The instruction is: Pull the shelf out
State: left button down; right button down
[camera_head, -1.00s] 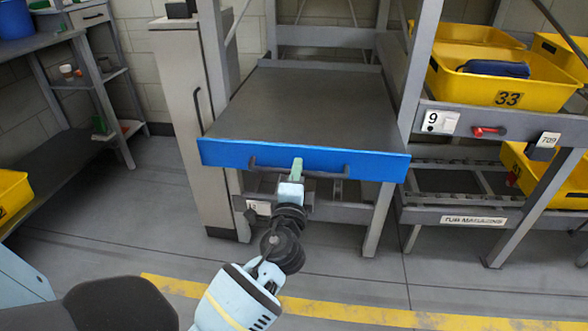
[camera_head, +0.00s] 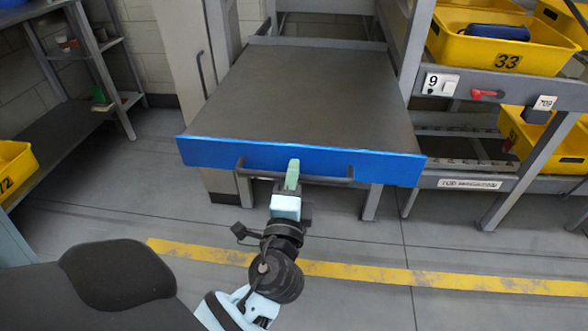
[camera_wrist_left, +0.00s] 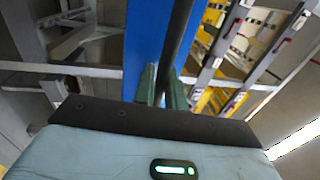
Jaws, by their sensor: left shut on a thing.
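The shelf (camera_head: 310,95) is a flat dark grey deck with a blue front panel (camera_head: 390,167). It sticks out of its grey frame toward me. A dark bar handle (camera_head: 330,180) runs along the front panel. My left gripper (camera_head: 292,174) is at the middle of this handle, shut on it. In the left wrist view the green fingertips (camera_wrist_left: 163,88) are on either side of the dark handle bar (camera_wrist_left: 178,40), in front of the blue panel. My right gripper is not in view.
To the right, a rack holds yellow bins (camera_head: 500,48) and a red lever (camera_head: 484,94). A grey cabinet (camera_head: 190,70) stands left of the shelf. A workbench (camera_head: 60,120) is at far left. The floor before the shelf is clear, with a yellow line (camera_head: 400,275).

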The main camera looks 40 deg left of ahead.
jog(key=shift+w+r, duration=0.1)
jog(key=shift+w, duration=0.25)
pick_arm(q)
jog(key=c, duration=1.5)
grip_release()
jog(key=shift+c, duration=0.2)
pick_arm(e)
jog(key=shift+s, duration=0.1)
